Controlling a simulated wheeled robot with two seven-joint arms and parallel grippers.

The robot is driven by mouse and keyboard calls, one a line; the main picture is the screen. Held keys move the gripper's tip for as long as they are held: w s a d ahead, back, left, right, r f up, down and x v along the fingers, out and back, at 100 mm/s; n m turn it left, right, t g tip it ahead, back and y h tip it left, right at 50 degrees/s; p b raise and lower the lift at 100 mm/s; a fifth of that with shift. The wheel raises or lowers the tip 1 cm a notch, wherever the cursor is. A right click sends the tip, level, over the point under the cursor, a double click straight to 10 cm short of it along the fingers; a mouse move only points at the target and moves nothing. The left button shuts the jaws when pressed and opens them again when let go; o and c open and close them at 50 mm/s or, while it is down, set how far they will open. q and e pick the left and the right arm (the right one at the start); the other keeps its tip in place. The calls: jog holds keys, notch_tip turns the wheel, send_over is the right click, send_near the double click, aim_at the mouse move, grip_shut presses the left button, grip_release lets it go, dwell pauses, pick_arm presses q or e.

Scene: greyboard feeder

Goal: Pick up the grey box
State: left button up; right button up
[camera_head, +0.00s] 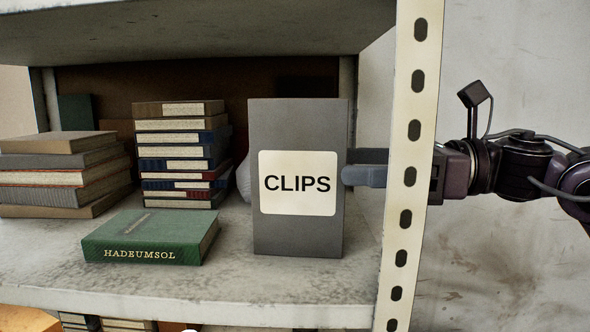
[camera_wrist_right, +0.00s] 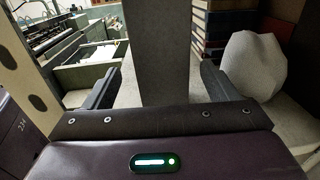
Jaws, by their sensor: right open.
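The grey box (camera_head: 296,235) stands upright on the shelf board, with a white label reading CLIPS on its front. My right gripper (camera_head: 346,166) reaches in from the right past the shelf post. Its jaws are open at the box's right edge, the near finger slightly overlapping the front and the far finger partly hidden behind the box. In the right wrist view the box (camera_wrist_right: 157,50) rises between the two spread fingers, with visible gaps on both sides. My left gripper is not in view.
The perforated shelf post (camera_head: 415,100) stands close to my right gripper. A green book (camera_head: 150,240) lies left of the box, with book stacks (camera_head: 182,150) behind. A whitish rounded object (camera_wrist_right: 253,65) is behind the box. An upper shelf (camera_head: 200,28) hangs above.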

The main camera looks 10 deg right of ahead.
aim_at(334, 158)
jog(key=p+x, duration=0.2)
jog(key=x, duration=0.1)
jog(key=shift+w+a+r+p, duration=0.1)
jog(key=shift+a+r+p, duration=0.2)
jog(key=shift+r, duration=0.1)
jog(key=x, duration=0.1)
jog(key=p+x, duration=0.1)
jog(key=shift+w+a+f, duration=0.25)
jog(key=shift+w, duration=0.05)
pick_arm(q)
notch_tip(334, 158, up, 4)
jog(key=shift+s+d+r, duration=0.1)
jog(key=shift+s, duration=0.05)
pick_arm(e)
jog(key=c, duration=1.3)
